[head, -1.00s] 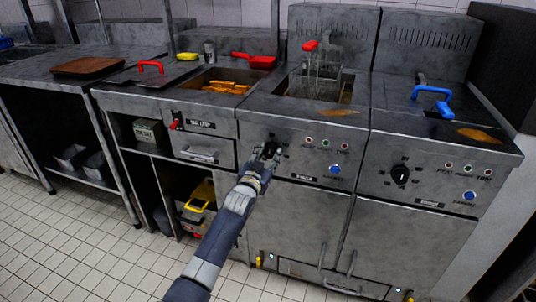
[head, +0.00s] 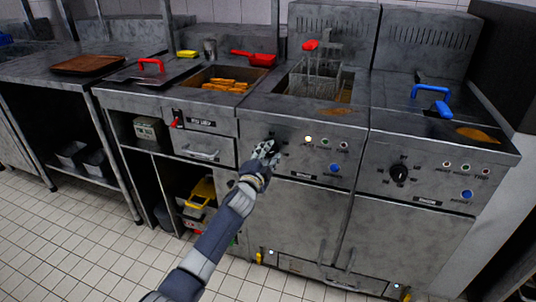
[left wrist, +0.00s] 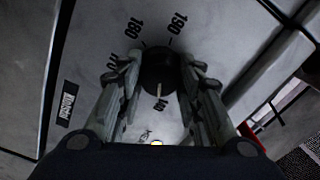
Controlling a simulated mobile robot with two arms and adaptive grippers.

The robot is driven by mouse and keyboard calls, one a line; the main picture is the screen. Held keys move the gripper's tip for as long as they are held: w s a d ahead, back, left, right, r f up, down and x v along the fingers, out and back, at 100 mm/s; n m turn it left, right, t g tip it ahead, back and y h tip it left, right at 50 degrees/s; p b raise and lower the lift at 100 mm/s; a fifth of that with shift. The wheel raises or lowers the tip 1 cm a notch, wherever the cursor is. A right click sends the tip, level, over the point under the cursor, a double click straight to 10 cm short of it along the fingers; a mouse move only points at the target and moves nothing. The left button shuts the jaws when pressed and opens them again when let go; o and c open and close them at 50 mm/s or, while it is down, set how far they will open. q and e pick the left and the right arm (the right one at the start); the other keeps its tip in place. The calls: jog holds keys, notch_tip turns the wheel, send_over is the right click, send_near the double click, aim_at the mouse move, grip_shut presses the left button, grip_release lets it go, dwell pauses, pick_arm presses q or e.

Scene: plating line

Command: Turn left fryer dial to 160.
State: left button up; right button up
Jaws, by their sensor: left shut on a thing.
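The left fryer dial is a round black knob (left wrist: 158,68) in the left wrist view, with a pale pointer mark on its lower side in that picture. The printed numbers 180 and 190 stand above it, and a small number below it is hard to read. My left gripper (head: 268,150) is shut on the dial, one finger on each side, and covers most of it in the head view. The left fryer's front panel (head: 290,160) carries small lights, and its leftmost light (head: 308,139) glows pale. My right gripper is not in view.
The right fryer's dial (head: 399,173) is on the panel to the right. A fry basket (head: 318,88) sits in the left fryer's vat. A drawer handle (head: 198,153) is left of my gripper. The tiled floor (head: 95,235) in front is clear.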

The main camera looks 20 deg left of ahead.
pick_arm(q)
jog(key=shift+m, duration=1)
jog(key=m, duration=0.2)
jog(key=shift+m, duration=2.3)
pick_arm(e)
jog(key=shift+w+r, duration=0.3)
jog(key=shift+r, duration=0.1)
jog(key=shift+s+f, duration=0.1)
pick_arm(q)
jog(key=o, duration=1.1)
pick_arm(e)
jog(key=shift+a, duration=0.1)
